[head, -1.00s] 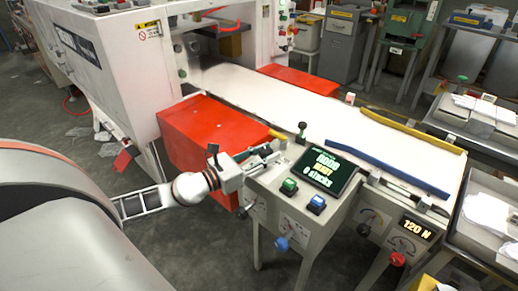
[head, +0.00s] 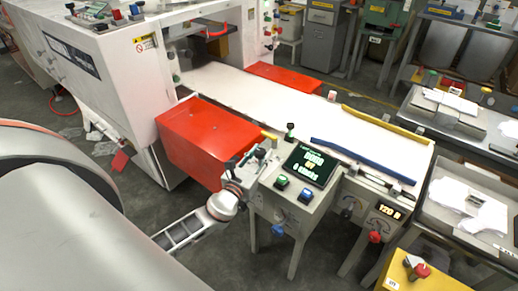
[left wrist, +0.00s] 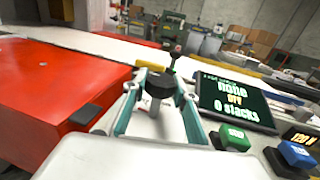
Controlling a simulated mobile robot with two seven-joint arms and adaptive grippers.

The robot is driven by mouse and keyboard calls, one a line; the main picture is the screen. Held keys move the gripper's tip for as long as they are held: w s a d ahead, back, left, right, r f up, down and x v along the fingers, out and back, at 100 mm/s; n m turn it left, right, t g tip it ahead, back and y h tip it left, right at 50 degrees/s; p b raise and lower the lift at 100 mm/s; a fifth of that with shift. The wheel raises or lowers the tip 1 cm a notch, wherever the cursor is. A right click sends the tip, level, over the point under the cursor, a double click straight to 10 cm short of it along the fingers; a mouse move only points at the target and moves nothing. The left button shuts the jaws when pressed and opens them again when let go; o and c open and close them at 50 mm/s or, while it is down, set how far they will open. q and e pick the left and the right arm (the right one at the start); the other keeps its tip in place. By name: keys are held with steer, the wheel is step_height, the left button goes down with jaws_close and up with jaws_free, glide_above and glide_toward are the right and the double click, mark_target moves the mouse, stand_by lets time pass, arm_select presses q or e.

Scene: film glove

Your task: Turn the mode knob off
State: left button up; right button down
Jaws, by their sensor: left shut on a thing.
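The control console carries a dark screen (head: 309,166), whose lines look like "none", "off" and "0 stacks". It also shows in the left wrist view (left wrist: 238,103). A dark knob (left wrist: 160,82) stands between my left gripper's fingers at the console's left side; it appears to be the mode knob, though its label is not visible. My left gripper (head: 262,156) is shut on this knob, with a finger on either side of it in the left wrist view (left wrist: 158,98). In the head view the gripper largely hides the knob. My right gripper is not in view.
A green button (head: 281,182) and a blue button (head: 306,195) sit below the screen. A green-topped lever (head: 290,132) stands behind it. A red box cover (head: 208,138) is close at the gripper's left. A blue knob (head: 277,229) is on the console's front.

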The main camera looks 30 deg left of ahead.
arm_select(q)
steer(key=n+y+p, duration=0.1)
steer(key=n+y, duration=0.1)
steer(key=shift+d+y, duration=0.15)
steer(key=shift+y, duration=0.25)
steer(key=shift+n+g+y, duration=0.3)
steer(key=shift+g+y, duration=0.1)
steer(key=shift+y, duration=0.2)
steer(key=shift+f+y, duration=0.1)
steer(key=shift+y, duration=0.2)
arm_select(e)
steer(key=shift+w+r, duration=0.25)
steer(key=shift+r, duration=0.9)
arm_select(q)
steer(key=shift+n, duration=0.3)
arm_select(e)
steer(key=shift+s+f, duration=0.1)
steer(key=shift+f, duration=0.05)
arm_select(q)
steer(key=o, duration=1.1)
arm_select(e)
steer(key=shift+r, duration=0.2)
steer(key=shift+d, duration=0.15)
